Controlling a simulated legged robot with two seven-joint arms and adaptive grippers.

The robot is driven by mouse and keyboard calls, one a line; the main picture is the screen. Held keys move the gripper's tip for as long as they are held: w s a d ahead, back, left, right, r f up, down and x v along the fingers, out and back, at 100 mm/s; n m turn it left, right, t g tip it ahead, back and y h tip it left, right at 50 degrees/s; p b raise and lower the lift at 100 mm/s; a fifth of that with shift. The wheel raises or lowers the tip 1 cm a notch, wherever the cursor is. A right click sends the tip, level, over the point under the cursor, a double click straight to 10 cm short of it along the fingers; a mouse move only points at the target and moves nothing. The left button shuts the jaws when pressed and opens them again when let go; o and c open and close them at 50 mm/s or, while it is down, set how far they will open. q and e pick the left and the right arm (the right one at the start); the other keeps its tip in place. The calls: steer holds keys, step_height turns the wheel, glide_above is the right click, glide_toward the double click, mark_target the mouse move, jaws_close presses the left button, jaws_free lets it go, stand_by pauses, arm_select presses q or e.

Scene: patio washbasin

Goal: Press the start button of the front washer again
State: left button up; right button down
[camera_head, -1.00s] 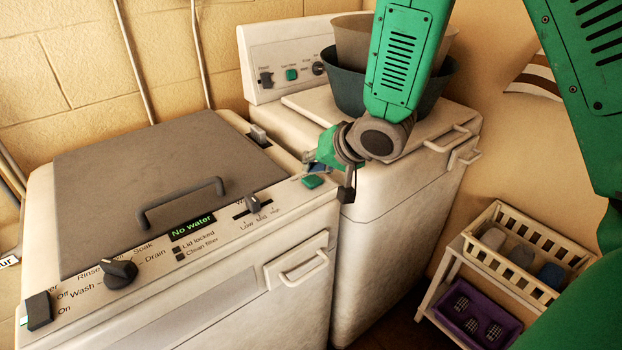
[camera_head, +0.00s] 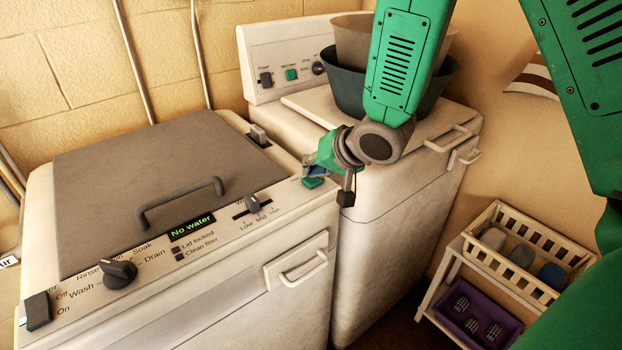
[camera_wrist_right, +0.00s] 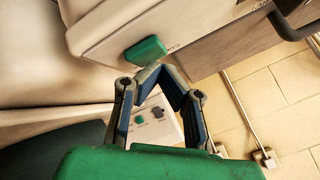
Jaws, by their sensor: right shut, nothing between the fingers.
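The front washer (camera_head: 280,232) stands at the left, its grey lid (camera_head: 150,170) closed. Its display (camera_head: 192,226) reads "No water". The green start button (camera_head: 313,183) is at the right end of its panel, and it also shows in the wrist view (camera_wrist_right: 146,51). My right gripper (camera_head: 308,167) is at this corner, just behind the button in the head view. In the wrist view its blue-padded fingers (camera_wrist_right: 151,74) meet at the tips, shut and empty, close below the button. I cannot tell whether they touch it. My left gripper is not in view.
A second machine (camera_head: 400,185) stands behind and to the right, with a dark tub (camera_head: 345,88) on top and its own green button (camera_head: 291,75). A shelf with a white basket (camera_head: 520,250) and purple tray (camera_head: 478,313) stands at the lower right.

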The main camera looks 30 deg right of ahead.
mark_target(313, 179)
steer(key=shift+f, duration=0.5)
stand_by(0.4)
steer(key=shift+r, duration=0.15)
stand_by(0.6)
steer(key=shift+r+p, duration=0.75)
step_height(313, 179, up, 5)
steer(key=p, duration=0.5)
steer(key=shift+r, duration=0.1)
